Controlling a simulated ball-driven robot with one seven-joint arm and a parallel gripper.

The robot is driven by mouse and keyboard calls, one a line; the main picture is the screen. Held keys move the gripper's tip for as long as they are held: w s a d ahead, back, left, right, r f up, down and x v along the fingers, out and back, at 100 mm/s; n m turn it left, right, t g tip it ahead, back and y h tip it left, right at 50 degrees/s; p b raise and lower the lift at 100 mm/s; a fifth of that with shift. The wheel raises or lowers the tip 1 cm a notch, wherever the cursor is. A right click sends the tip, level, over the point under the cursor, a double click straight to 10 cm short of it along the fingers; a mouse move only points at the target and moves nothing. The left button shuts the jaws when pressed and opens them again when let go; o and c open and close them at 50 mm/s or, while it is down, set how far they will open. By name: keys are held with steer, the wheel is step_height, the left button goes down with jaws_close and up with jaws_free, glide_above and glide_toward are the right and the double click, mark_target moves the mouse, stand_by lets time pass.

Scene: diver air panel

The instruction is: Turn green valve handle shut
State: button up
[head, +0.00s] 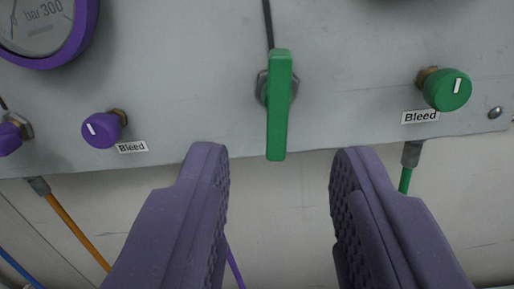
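The green valve handle (278,118) is a flat lever on a hex nut on the grey panel. It hangs straight down, its lower end just past the panel's bottom edge. A dark line runs up the panel from its top. My gripper (280,165) is open, with purple, ridged fingers. The fingertips sit below and to either side of the handle's lower end. Nothing is between the fingers, and neither appears to touch the handle.
A green bleed knob (452,90) is on the right, a purple bleed knob (101,130) on the left. A purple-rimmed gauge (45,28) is at upper left. An orange hose (75,228) and a green hose (405,180) hang below the grey panel (190,70).

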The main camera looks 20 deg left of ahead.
mark_target(279, 106)
steer(key=x, duration=0.7)
steer(key=shift+w+a+b, duration=0.1)
steer(key=shift+w+b, duration=0.1)
steer(key=shift+b, duration=0.2)
jaws_close()
